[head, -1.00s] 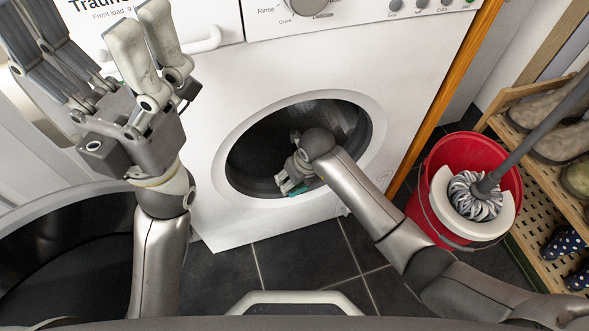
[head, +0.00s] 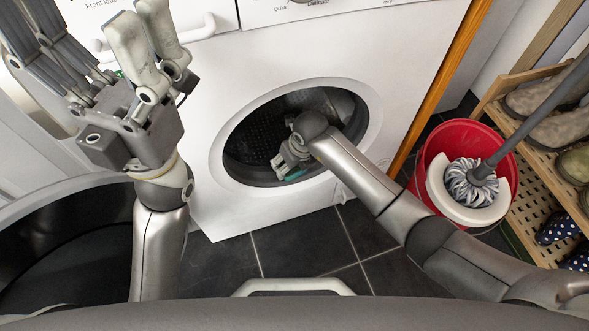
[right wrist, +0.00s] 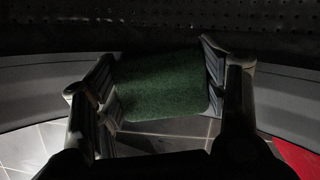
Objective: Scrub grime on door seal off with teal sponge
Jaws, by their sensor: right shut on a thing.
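The teal sponge (head: 294,175) is at the lower rim of the washing machine's round opening. My right gripper (head: 291,163) reaches into the opening and is shut on it. In the right wrist view the sponge (right wrist: 160,86) looks dark green and is held between the two fingers. The grey door seal (right wrist: 35,92) curves behind it on both sides; whether they touch is unclear. In the head view the seal (head: 248,177) lines the opening. I cannot make out any grime in the shadow. My left gripper (head: 80,35) is open and empty, raised in front of the machine at upper left.
A red bucket (head: 428,165) with a mop (head: 470,185) stands right of the white washing machine (head: 225,90). A wooden shoe rack (head: 515,190) with boots is at far right. Dark floor tiles (head: 290,245) in front of the machine are clear.

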